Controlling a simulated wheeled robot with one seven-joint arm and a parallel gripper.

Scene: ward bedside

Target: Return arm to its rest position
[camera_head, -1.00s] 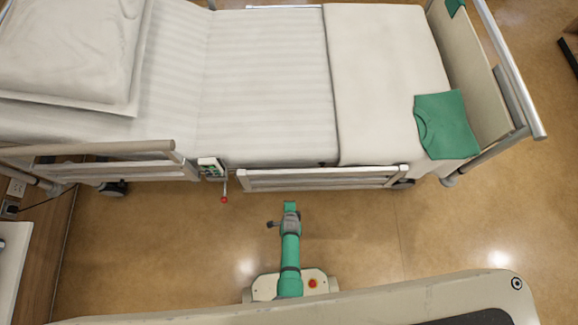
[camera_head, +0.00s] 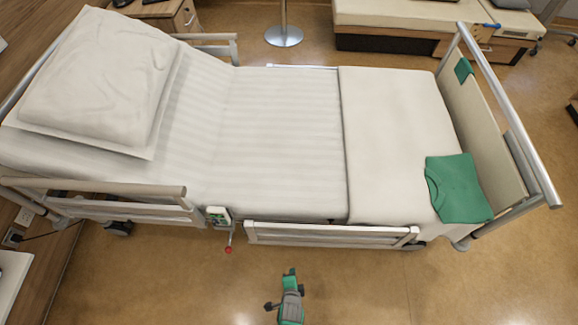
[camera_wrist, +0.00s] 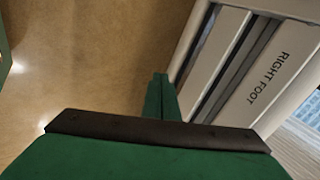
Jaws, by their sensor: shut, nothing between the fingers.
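My gripper (camera_head: 290,273) shows at the bottom middle of the head view, green and grey, over the bare floor in front of the bed. In the wrist view its green fingers (camera_wrist: 160,95) are shut together with nothing between them. The bed's side rail (camera_head: 330,234) is beyond the gripper, with floor showing between them in the head view. In the wrist view a rail panel (camera_wrist: 250,75) marked "RIGHT FOOT" is at the right. Most of my arm is cut off below the head view.
The bed (camera_head: 275,150) has a pillow (camera_head: 100,80) at left and a folded green garment (camera_head: 458,188) at its foot. A pale surface (camera_head: 12,285) is at lower left. Floor (camera_head: 400,290) at right is clear.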

